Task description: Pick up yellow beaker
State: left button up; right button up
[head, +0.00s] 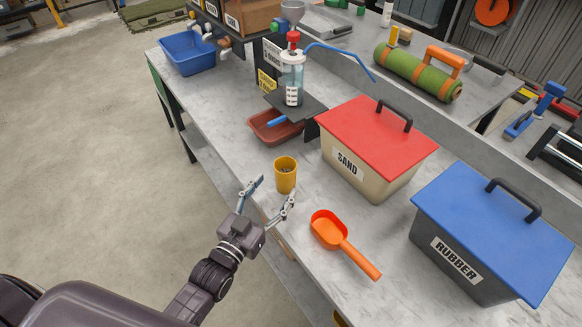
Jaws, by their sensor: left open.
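The yellow beaker (285,177) stands upright on the grey workbench, near its front edge. Some dark, grainy contents show inside its mouth. My left gripper (270,192) is open, with its two fingers spread and pointing at the beaker from the front. One fingertip is to the left of the beaker and the other is at its lower right. Whether a finger touches the beaker, I cannot tell. My right gripper is not in view.
An orange scoop (343,243) lies right of the beaker. Behind stand a red-lidded SAND bin (352,165) and a blue-lidded RUBBER bin (480,255). A red tray (262,136) sits under a dispenser (292,75). A blue basin (187,55) stands at the far left.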

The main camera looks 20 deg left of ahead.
aim_at(280, 180)
pick_arm(q)
jog(key=w, duration=0.2)
jog(key=w+p, duration=0.1)
jog(key=shift+w+d+r, duration=0.2)
jog(key=shift+d+r, duration=0.05)
jog(key=shift+d, duration=0.1)
jog(key=shift+w+d+f, duration=0.15)
jog(key=shift+w, duration=0.55)
jog(key=shift+w+d+f, duration=0.15)
jog(key=shift+w, duration=0.55)
jog(key=c, duration=1.3)
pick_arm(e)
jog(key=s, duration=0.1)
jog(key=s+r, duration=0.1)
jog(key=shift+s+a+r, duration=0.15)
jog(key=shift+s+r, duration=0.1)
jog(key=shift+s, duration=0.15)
pick_arm(q)
jog(key=shift+r, duration=0.1)
jog(key=shift+c, duration=0.2)
notch_tip(280, 180, up, 20)
jog(key=shift+p, duration=0.3)
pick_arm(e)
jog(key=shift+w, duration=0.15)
